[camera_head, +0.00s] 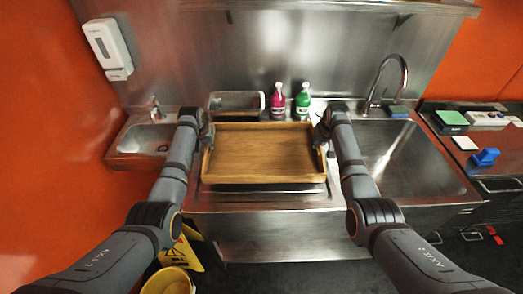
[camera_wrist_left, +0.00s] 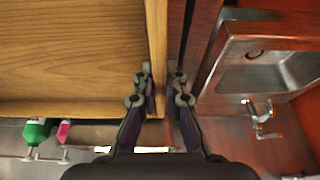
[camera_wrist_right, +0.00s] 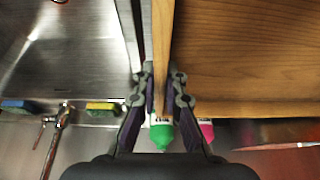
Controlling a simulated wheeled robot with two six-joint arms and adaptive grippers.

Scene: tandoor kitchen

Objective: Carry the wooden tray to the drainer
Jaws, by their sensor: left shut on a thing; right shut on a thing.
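The wooden tray (camera_head: 262,152) is a shallow, empty rectangle with raised walls, roughly level in front of me. My left gripper (camera_head: 206,130) is shut on its left wall; the left wrist view shows the fingers (camera_wrist_left: 161,80) on either side of that wall. My right gripper (camera_head: 322,130) is shut on its right wall, also seen between the fingers in the right wrist view (camera_wrist_right: 159,82). A steel drainer surface (camera_head: 265,188) shows just below the tray's near edge, left of the basin. The tray hides most of it, and I cannot tell whether they touch.
A large steel basin (camera_head: 412,160) with a tall tap (camera_head: 378,88) lies right, a small hand sink (camera_head: 143,142) left. A pink bottle (camera_head: 278,102), a green bottle (camera_head: 302,101) and a steel container (camera_head: 236,103) stand behind the tray. A yellow bucket (camera_head: 168,282) is on the floor.

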